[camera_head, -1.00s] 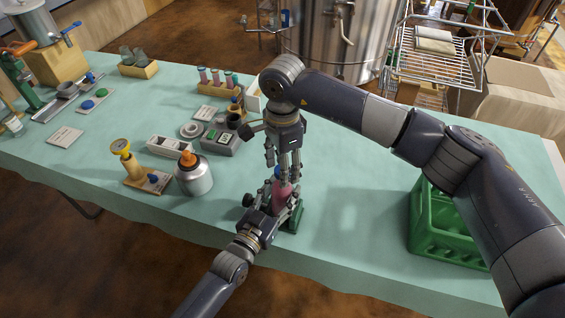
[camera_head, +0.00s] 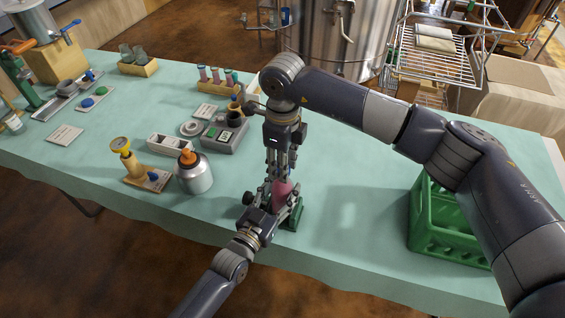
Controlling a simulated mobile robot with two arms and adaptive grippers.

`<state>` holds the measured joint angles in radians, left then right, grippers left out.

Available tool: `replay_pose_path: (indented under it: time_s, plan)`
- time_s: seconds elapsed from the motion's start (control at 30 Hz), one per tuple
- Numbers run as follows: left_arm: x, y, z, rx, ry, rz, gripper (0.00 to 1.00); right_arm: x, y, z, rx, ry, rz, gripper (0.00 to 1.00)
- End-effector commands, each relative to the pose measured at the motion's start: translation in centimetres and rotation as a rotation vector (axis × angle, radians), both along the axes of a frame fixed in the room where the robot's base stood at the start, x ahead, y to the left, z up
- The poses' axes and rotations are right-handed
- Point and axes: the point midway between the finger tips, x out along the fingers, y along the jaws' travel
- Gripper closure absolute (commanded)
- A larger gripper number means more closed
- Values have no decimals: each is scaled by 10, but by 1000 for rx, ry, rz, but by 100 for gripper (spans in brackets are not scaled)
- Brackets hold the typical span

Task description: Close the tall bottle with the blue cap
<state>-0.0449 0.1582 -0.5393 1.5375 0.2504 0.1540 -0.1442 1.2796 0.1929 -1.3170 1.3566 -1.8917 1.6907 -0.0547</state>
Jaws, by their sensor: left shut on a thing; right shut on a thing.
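The tall bottle (camera_head: 283,192), pinkish red, stands in a green holder (camera_head: 292,214) near the table's front edge. My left gripper (camera_head: 275,198) reaches in from the lower left and is shut around the bottle's body. My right gripper (camera_head: 280,172) points straight down over the bottle's top, with its fingers shut on the blue cap. The cap is hidden between the fingers now, so how it sits on the bottle's neck cannot be told.
A silver canister with an orange top (camera_head: 193,174) and a yellow-topped stand (camera_head: 130,160) stand left of the bottle. A grey device (camera_head: 225,135) lies behind. A green crate (camera_head: 440,225) stands right. The table between bottle and crate is clear.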

Motion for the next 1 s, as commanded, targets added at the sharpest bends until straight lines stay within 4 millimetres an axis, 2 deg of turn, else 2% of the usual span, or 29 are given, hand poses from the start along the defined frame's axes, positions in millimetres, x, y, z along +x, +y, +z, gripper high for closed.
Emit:
replay_pose_path:
  time_s: [0.23, 0.4, 0.43, 0.5, 0.83, 1.0]
  plan:
    - [0, 0, -1, 5, -1, 0, 100, 0, 0, 0, 1, 0, -400, 99]
    - [0, 0, -1, 5, -1, 0, 100, 1, 0, 0, 1, 0, -410, 99]
    - [0, 0, -1, 5, -1, 0, 100, 1, 0, 0, 1, 0, -410, 64]
    - [0, 0, -1, 5, -1, 0, 100, 0, 0, 0, 1, 0, -409, 50]
    - [0, 0, -1, 4, 0, 0, 100, 0, 0, 1, 0, 0, -407, 50]
    - [0, 0, -1, 4, 0, 0, 100, 1, 0, 14, 1, -1, -406, 50]
